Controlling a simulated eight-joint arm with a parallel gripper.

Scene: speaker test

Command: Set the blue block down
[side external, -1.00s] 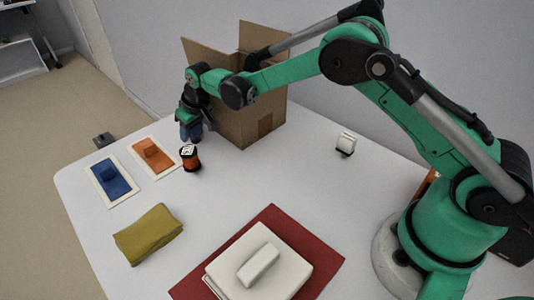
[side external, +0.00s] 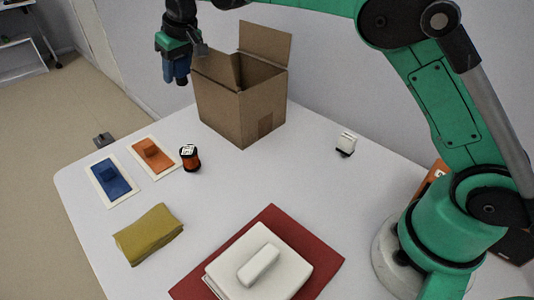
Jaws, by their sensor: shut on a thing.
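My gripper (side external: 177,80) is high at the upper left in the side external view, pointing down. It is shut on a blue block (side external: 178,66), which hangs in the air, partly hidden by the jaws. In the picture it is just left of the open cardboard box (side external: 222,112) and above the table's back edge. A blue panel in a white frame (side external: 116,189) lies flat at the table's left, with a small blue raised piece (side external: 108,172) on it.
An orange panel (side external: 162,163) with a raised piece lies beside the blue one. Near it stands an orange-and-black spool (side external: 190,158). An olive cloth (side external: 148,235), a white lidded box (side external: 285,277) on a red mat (side external: 322,262), and a small white object (side external: 346,143) are on the table (side external: 235,190). The centre is clear.

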